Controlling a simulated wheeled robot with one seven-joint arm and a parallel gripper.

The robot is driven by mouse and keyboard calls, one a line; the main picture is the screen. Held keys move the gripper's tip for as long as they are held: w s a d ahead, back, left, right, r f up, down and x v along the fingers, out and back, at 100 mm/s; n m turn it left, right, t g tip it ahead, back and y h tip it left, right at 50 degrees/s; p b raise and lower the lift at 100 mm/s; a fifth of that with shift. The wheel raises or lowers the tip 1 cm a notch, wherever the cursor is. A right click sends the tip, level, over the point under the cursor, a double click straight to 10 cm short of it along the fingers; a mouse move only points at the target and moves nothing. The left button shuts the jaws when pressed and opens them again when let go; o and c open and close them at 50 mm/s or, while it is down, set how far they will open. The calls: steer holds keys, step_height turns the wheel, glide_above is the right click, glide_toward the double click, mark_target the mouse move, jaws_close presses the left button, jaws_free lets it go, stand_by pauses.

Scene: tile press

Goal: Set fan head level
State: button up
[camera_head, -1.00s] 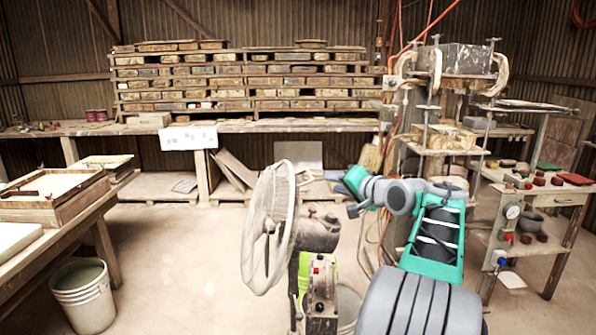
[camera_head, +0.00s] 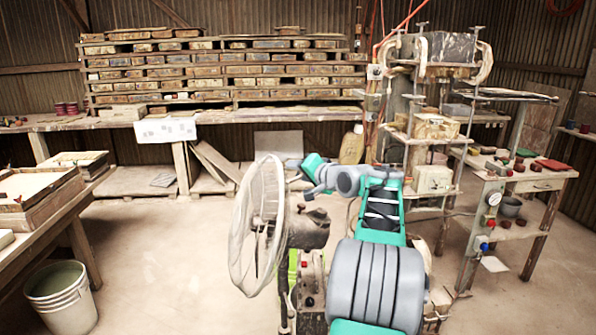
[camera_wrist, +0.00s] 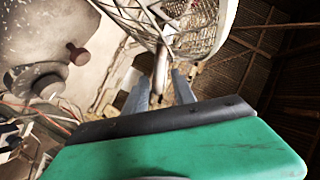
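The fan stands in front of me, its round wire cage (camera_head: 258,228) facing left and its top leaning a little right in the head view. The dark motor housing (camera_head: 309,229) is behind the cage, above the control box (camera_head: 311,284). In the wrist view the cage (camera_wrist: 200,22) is at the top and a grey housing with knobs (camera_wrist: 42,82) is at the left. My gripper (camera_wrist: 158,85) has two grey fingers standing apart, with a pale bar beyond or between them; contact cannot be told. In the head view the wrist is just above and behind the fan, fingers unclear.
A table with trays (camera_head: 36,202) stands at the left, with a white bucket (camera_head: 60,298) below. The tile press (camera_head: 433,128) and a side table (camera_head: 528,182) are at the right. A long bench (camera_head: 105,124) lines the back. The floor between bucket and fan is clear.

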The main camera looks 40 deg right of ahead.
steer(key=shift+c, duration=0.4)
jaws_close()
stand_by(0.9)
